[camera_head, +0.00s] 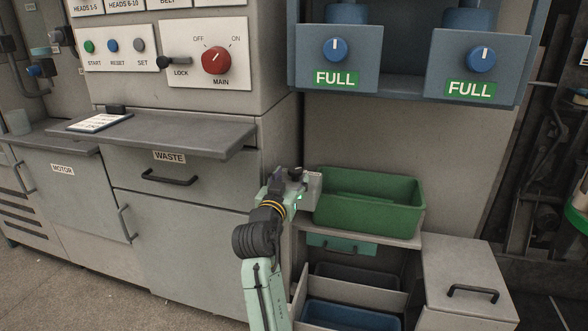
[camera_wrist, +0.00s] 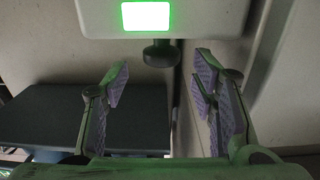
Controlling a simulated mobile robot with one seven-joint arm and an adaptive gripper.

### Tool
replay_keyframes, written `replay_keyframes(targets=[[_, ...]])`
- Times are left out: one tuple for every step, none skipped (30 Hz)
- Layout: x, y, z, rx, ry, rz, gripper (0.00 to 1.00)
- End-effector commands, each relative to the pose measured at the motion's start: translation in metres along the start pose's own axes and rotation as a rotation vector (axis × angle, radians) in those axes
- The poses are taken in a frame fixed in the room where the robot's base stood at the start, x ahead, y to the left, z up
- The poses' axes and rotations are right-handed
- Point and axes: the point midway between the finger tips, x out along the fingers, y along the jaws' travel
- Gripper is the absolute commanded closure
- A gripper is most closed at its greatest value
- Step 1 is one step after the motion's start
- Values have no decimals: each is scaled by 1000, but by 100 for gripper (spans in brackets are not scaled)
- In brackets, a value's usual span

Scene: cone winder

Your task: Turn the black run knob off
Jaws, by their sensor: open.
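The black run knob (camera_wrist: 160,53) shows in the wrist view, under a box (camera_wrist: 205,15) with a lit green panel (camera_wrist: 147,16). My gripper (camera_wrist: 162,76) is open, its two padded fingers on either side of a gap below the knob. The fingers look apart from the knob; nothing is between them. Which way the knob is turned cannot be told. In the head view my gripper (camera_head: 283,183) is small, beside a pale box with a small green light (camera_head: 299,197). My gripper partly hides this box, and the knob cannot be made out clearly there.
A green bin (camera_head: 370,215) stands just right of my gripper. A grey ledge (camera_head: 185,135) juts out to the left, above the WASTE drawer (camera_head: 165,172). A red MAIN knob (camera_head: 216,60) is at upper left. Blue-knobbed boxes marked FULL (camera_head: 335,78) hang above.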

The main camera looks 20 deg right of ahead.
Motion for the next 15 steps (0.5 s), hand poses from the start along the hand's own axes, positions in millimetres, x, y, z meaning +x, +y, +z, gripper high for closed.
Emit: replay_keyframes(targets=[[10,0,-1,-1,-1,2,48],[16,0,-1,0,-1,1,48],[23,0,-2,0,1,0,48],[28,0,-1,0,0,0,48],[32,0,-1,-1,-1,0,48],[37,0,-1,-1,0,0,48],[40,0,-2,0,1,-1,48],[43,-1,-1,0,1,-1,48],[47,-1,-1,0,0,-1,48],[49,-1,-1,0,0,-1,48],[50,-1,-1,0,0,-1,48],[52,-1,0,0,0,-2,48],[53,-1,-1,0,1,-2,48],[53,-1,-1,0,1,-2,48],[54,-1,-1,0,1,-2,48]])
